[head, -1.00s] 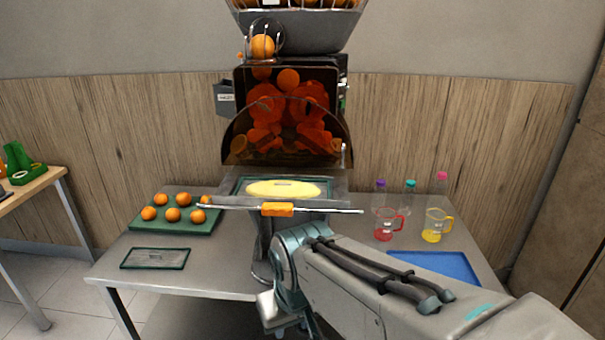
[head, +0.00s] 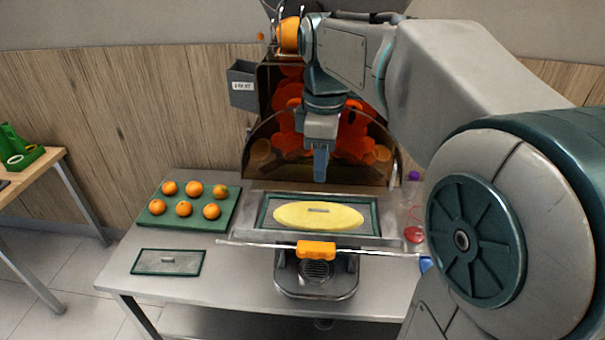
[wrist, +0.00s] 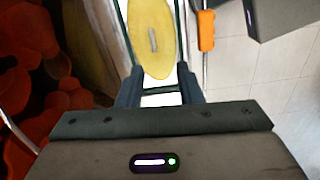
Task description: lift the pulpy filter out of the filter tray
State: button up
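The pulpy filter (head: 319,216) is a green-framed screen under a yellow mound of pulp, with a small grey handle (head: 318,210) on top. It lies in the metal filter tray (head: 250,222) at the front of the juicer. My gripper (head: 320,180) points down above the filter's back edge, apart from it. In the wrist view, my gripper (wrist: 160,72) has its two fingers spread with nothing between them. The pulp (wrist: 152,40) and handle (wrist: 153,40) show beyond the fingertips.
A second, clean filter (head: 167,262) lies on the table at left, before a green tray (head: 228,222) of several oranges. The juicer's dark cover (head: 265,150) stands behind my gripper. An orange-gripped bar (head: 316,250) crosses the tray's front.

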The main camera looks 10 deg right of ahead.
jog(key=w+r, duration=0.1)
jog(key=n, duration=0.1)
send_over(318, 210)
notch_tip(318, 210, down, 8)
jog(key=shift+r, duration=0.2)
jog(key=shift+f+p, duration=0.7)
jog(key=shift+f, duration=2.3)
grip_shut()
